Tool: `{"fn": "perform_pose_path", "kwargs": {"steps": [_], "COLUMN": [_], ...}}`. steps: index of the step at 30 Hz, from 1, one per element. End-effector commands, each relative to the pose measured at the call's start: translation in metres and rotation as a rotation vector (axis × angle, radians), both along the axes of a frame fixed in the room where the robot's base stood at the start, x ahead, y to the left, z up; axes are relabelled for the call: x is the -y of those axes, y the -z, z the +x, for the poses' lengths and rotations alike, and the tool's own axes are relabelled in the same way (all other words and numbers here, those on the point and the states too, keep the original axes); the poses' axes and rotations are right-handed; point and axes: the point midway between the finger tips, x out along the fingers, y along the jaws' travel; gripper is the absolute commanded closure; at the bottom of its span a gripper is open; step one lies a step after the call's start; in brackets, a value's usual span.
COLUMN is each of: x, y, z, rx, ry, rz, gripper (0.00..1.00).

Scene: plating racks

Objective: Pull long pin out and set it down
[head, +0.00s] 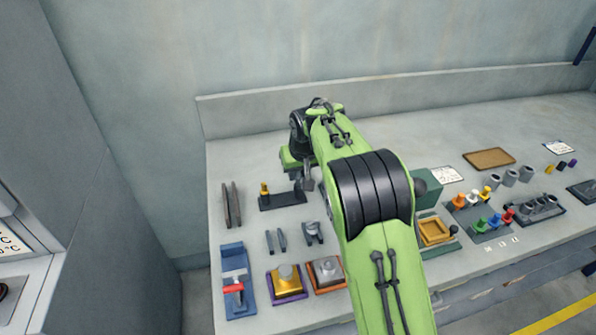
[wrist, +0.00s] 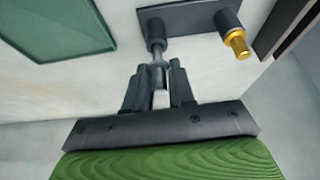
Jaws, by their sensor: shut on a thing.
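A dark base plate (head: 280,201) lies on the bench; in the wrist view the plate (wrist: 192,18) carries two dark sockets. A short gold-topped pin (head: 264,188) stands in one socket, and it also shows in the wrist view (wrist: 236,42). My gripper (wrist: 158,84) is shut on a grey long pin (wrist: 158,72) at the other socket (wrist: 155,30). The pin's far end lines up with that socket's mouth; I cannot tell how deep it sits. In the head view my gripper (head: 306,182) is at the plate's right end, partly hidden by my arm.
A dark green tray (wrist: 50,28) lies near my gripper. Long dark bars (head: 232,205) lie left of the plate. Grey parts (head: 313,232), a blue clamp (head: 236,280) and a gold block on a purple-edged base (head: 287,282) sit in front. Bare bench lies behind the plate.

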Motion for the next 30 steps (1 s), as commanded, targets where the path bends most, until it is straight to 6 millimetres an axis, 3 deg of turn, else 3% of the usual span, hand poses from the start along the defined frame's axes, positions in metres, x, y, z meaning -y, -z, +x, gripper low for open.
{"fn": "perform_pose_path", "kwargs": {"steps": [15,30], "x": [0.0,0.0], "y": [-0.026,-0.025], "z": [0.0,0.0], "rx": [0.001,0.001], "ry": [0.0,0.0], "rz": [0.0,0.0], "gripper": [1.0,1.0]}}
